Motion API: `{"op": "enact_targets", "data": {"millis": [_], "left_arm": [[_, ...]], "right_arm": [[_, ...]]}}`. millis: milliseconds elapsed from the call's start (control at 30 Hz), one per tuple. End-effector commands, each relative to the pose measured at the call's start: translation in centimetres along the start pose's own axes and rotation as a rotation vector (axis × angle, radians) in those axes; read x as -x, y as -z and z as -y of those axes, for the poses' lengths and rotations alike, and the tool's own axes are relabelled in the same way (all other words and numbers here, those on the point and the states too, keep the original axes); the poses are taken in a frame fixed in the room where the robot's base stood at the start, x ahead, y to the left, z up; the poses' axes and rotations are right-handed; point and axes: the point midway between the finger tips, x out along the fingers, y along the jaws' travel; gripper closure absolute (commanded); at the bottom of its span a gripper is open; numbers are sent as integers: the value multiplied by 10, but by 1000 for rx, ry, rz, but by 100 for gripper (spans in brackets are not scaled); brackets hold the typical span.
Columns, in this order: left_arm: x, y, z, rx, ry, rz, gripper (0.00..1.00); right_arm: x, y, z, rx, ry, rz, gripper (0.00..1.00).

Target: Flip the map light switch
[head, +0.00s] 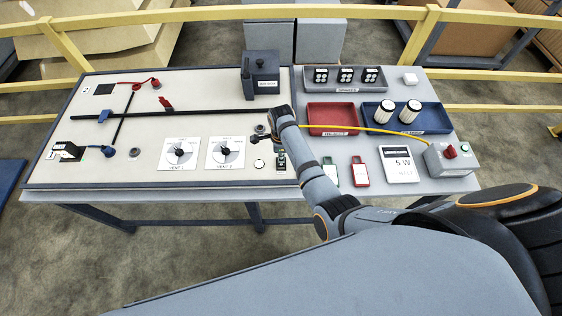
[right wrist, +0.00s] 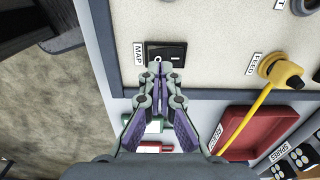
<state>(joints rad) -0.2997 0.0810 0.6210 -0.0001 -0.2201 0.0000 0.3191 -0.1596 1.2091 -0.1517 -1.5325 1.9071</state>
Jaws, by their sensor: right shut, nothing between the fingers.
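The map light switch (right wrist: 178,50) is a black plate with a rocker and a pale ring mark, beside a white MAP label (right wrist: 139,53) in the right wrist view. In the head view the switch (head: 281,161) sits near the right edge of the cream panel. My right gripper (right wrist: 157,70) is shut and empty. Its fingertips overlap the switch's near edge in the right wrist view; I cannot tell whether they touch. In the head view the right gripper (head: 258,138) shows small over the panel. My left gripper is not in view.
A yellow cable runs from the FEED plug (right wrist: 280,70) to a grey box (head: 452,158). Red (head: 333,107) and blue (head: 437,112) trays, green (head: 331,173) and red (head: 360,166) tags lie to the right. Two vent dials (head: 225,152) lie left of the switch.

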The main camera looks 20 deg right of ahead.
Motion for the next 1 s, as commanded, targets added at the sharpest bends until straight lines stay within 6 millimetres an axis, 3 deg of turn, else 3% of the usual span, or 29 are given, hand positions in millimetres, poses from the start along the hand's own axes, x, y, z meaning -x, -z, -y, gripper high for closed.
{"op": "enact_targets", "data": {"millis": [1000], "left_arm": [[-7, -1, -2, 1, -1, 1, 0]], "right_arm": [[-10, 0, 0, 0, 0, 0, 100]]}}
